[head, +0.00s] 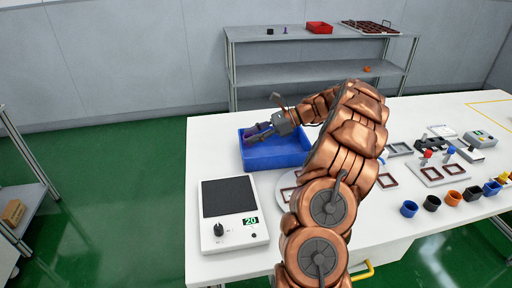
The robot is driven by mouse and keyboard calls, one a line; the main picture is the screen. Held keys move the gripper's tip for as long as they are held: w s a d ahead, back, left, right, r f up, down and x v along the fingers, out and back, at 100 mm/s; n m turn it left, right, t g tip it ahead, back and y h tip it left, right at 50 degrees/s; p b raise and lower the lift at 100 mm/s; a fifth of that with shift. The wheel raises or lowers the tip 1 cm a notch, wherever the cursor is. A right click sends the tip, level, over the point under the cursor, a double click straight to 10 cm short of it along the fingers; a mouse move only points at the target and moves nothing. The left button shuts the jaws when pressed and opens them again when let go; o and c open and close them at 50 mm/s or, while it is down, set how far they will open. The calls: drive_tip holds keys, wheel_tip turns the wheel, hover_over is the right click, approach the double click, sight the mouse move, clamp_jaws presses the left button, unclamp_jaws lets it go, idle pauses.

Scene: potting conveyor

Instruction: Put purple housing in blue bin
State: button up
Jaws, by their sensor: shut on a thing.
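The blue bin (277,157) is an open tray on the white table, left of my arm. My gripper (262,131) reaches over the bin from the right and is shut on the purple housing (254,133). The housing is small and dark purple, at the bin's left side over its inside. I cannot tell whether it touches the bin's floor or hangs above it. My arm hides part of the table right of the bin.
A white device with a dark plate (228,198) stands in front of the bin. Several small coloured cups, including a blue cup (409,209), line the table's right front.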

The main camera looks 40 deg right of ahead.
sight(254, 155)
drive_tip(key=shift+f, duration=2.25)
drive_tip(key=shift+f, duration=0.1)
drive_tip(key=o, duration=0.8)
drive_tip(key=v, duration=0.9)
drive_tip(key=shift+d, duration=0.15)
drive_tip(key=shift+p+v, duration=0.6)
drive_tip(key=shift+v, duration=0.75)
drive_tip(key=shift+s, duration=0.1)
